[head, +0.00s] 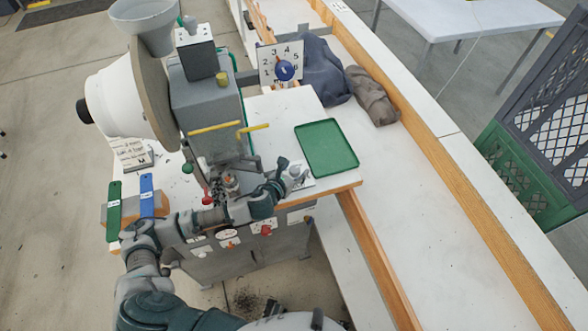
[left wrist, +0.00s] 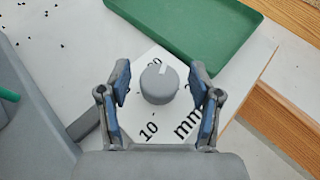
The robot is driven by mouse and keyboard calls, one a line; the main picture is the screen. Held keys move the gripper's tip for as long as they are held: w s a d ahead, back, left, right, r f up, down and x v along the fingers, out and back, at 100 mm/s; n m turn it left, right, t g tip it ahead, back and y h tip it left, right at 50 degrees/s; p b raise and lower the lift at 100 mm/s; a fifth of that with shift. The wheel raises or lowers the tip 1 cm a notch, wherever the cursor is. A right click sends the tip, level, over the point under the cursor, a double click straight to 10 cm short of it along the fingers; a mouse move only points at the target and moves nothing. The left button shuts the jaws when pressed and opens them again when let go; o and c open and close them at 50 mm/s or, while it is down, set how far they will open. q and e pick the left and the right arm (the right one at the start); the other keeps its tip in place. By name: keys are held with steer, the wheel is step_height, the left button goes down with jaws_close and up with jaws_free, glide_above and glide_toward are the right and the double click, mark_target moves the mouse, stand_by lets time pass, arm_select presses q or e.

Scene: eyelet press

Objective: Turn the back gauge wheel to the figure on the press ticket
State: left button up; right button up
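The back gauge wheel is a round grey knob (left wrist: 158,84) with a white mark near its upper edge. It sits on a white plate (left wrist: 140,112) that reads "10" and "mm"; another figure above is partly hidden by the knob. My left gripper (left wrist: 162,80) is open, one finger on each side of the knob, with a gap on both sides. In the head view the left gripper (head: 289,174) is at the table's front corner, beside the wheel. The press ticket (head: 130,153) leans at the left of the press; its small handwriting is not clearly legible. My right gripper is not in view.
The grey press (head: 205,110) stands left of the wheel. A green tray (head: 327,147) lies just behind it. Green (head: 114,210) and blue (head: 147,195) strips lie at the left. Dark cloths (head: 372,96) lie farther back.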

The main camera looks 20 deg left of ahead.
arm_select(q)
steer(key=shift+d, duration=0.15)
steer(key=v, duration=1.2)
steer(key=shift+f, duration=0.1)
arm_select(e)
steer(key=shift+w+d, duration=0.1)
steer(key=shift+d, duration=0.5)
arm_select(q)
steer(key=shift+a, duration=0.25)
